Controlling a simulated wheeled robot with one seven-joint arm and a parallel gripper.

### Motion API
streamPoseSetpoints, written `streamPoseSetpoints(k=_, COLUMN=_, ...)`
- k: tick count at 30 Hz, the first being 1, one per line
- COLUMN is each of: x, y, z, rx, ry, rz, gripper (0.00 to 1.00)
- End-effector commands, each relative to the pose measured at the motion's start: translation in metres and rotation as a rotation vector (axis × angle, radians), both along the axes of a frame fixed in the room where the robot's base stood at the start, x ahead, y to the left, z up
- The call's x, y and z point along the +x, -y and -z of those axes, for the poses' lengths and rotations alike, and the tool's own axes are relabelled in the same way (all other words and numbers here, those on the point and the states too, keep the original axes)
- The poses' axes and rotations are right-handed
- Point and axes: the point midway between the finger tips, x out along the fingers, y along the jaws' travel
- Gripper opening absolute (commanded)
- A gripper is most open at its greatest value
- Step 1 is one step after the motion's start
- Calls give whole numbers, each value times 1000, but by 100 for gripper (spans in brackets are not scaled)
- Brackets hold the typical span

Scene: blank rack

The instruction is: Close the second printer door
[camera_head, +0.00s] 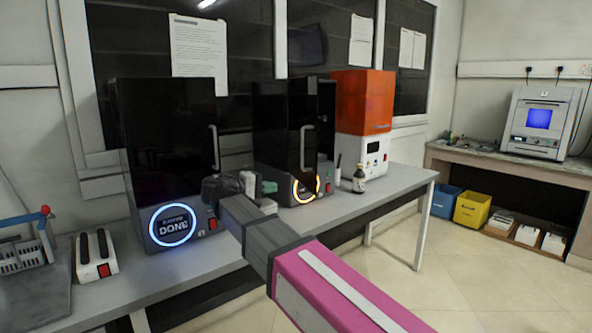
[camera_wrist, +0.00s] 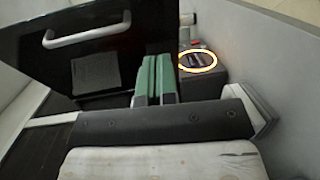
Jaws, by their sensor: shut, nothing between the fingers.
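The second printer (camera_head: 270,115) is the middle black box with a glowing yellow-orange ring (camera_head: 305,189) on its base. Its dark door (camera_head: 297,110) has a silver upright handle (camera_head: 303,150) and appears to stand partly open, angled out from the body. In the wrist view a dark door panel (camera_wrist: 110,60) with a silver handle (camera_wrist: 87,30) fills the upper left, and the orange ring (camera_wrist: 197,60) shows at right. My gripper (camera_head: 268,187) has green fingers, shut and empty, low in front of the printers. The fingers (camera_wrist: 155,80) also show in the wrist view; contact with the door cannot be told.
The first printer (camera_head: 165,140), with a blue "DONE" ring, stands at left with its door shut. An orange-topped machine (camera_head: 362,102) and a small bottle (camera_head: 359,180) stand to the right on the grey table (camera_head: 395,185). Open floor (camera_head: 480,275) lies at right.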

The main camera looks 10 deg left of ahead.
Motion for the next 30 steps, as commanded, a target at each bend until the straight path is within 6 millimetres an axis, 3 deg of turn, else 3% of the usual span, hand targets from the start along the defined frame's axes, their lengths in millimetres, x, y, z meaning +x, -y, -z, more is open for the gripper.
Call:
streamPoseSetpoints(k=1, x=-9, y=-16, z=-15, rx=-14, ry=29, rz=-7, gripper=0)
streamPoseSetpoints(k=4, x=-23, y=-33, z=-36, rx=-37, ry=74, rz=-11, gripper=0)
streamPoseSetpoints(k=10, x=-33, y=-41, z=-50, rx=-54, ry=108, rz=-11, gripper=0)
streamPoseSetpoints(k=16, x=-18, y=-22, z=-50, rx=-54, ry=107, rz=-9, gripper=0)
streamPoseSetpoints(k=30, x=39, y=41, z=-50, rx=-54, ry=106, rz=-10, gripper=0)
